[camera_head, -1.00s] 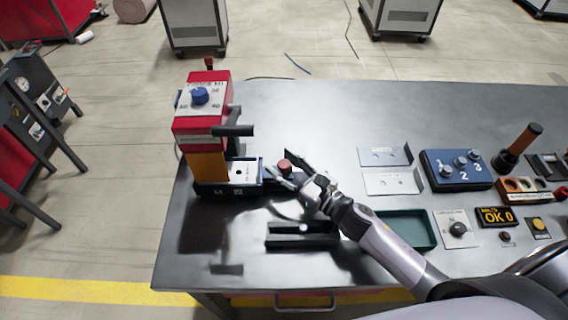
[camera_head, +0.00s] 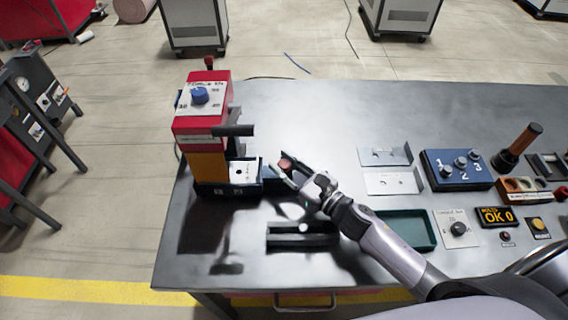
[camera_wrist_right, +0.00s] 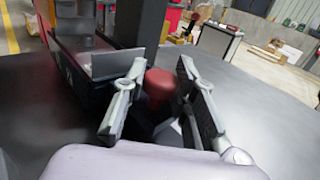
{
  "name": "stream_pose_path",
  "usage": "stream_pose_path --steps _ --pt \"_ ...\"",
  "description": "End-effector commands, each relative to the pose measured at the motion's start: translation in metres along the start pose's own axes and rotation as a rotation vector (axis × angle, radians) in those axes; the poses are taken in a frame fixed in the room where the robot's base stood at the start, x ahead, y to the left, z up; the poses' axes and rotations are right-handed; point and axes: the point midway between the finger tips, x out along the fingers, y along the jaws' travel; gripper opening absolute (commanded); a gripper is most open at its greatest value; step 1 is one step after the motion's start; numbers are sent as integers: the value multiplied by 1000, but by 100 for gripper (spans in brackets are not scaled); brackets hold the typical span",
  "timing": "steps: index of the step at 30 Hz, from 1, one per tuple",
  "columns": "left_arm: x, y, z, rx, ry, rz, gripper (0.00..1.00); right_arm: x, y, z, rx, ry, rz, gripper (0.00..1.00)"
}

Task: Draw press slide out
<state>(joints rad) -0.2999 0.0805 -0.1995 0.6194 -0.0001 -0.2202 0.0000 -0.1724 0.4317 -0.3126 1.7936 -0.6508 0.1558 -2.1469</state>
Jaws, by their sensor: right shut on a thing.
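The press (camera_head: 203,125) stands at the table's left end, with a red head, a yellow column and a dark base. Its slide carries a pale plate (camera_head: 246,170) under the head; a dark part of the slide reaches right. The slide's red knob (camera_head: 286,163) is at that outer end, and it also shows in the right wrist view (camera_wrist_right: 160,83). My right gripper (camera_head: 285,168) has its fingers on both sides of the knob and is shut on it; the fingers also show in the wrist view (camera_wrist_right: 157,97). The fingers partly hide the slide's end. My left gripper is not in view.
A dark slotted block (camera_head: 302,235) lies in front of the press. A green tray (camera_head: 410,228), pale plates (camera_head: 392,182) and a blue numbered button box (camera_head: 456,169) lie to the right. The table behind the gripper is clear.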

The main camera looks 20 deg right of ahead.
Motion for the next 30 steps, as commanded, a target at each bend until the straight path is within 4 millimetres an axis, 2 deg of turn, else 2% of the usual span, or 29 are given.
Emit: stream_pose_path --steps 5,11,24,30 --pt "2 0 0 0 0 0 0 -3 -4 0 -6 0 -1 0" --pt "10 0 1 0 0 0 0 -20 -21 -2 -9 2 -2 0" --pt "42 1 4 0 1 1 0 -89 -91 -3 -9 2 -4 0" --pt "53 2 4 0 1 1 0 -112 -114 -2 -7 1 -4 0"
